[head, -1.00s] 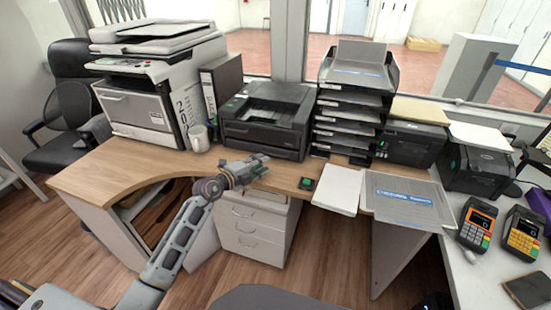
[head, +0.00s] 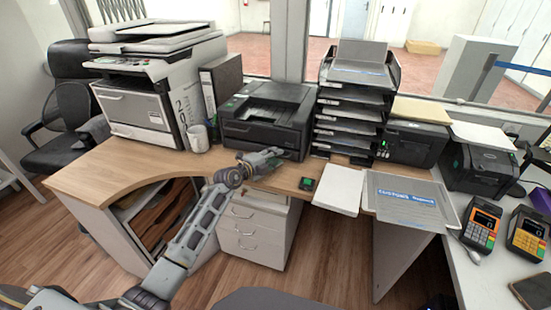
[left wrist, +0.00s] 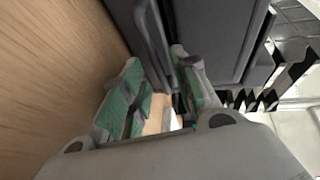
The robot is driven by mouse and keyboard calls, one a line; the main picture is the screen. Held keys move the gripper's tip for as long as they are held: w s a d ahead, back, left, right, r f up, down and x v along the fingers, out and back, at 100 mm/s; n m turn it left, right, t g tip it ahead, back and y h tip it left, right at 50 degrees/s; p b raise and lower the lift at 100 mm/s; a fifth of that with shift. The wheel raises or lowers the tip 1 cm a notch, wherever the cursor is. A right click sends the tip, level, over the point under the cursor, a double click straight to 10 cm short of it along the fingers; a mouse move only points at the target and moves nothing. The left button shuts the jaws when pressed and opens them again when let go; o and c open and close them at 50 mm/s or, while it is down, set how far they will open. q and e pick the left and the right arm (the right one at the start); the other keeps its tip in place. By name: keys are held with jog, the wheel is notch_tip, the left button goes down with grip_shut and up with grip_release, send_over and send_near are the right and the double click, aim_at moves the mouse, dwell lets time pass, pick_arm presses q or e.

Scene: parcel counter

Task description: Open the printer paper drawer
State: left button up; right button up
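The black printer (head: 265,122) stands on the wooden desk in the middle of the head view. Its paper drawer front is low on the side facing me. My left gripper (head: 263,160) is just in front of that drawer, low over the desk. In the left wrist view, the gripper's two green-padded fingers (left wrist: 163,82) are apart. A dark upright bar, which looks like the drawer handle (left wrist: 153,45), lies ahead near the gap between the fingertips. I cannot tell if they touch it. The drawer looks closed. My right gripper is not in view.
A large copier (head: 158,90), a binder (head: 222,85) and a white mug (head: 198,138) stand left of the printer. A stack of black trays (head: 350,110) stands right of it. A small green-topped device (head: 307,184) and white pad (head: 339,189) lie near the desk's front edge.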

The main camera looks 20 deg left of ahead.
pick_arm(q)
jog(key=shift+w+d, duration=0.15)
jog(key=shift+w, duration=0.15)
grip_shut()
dwell(0.4)
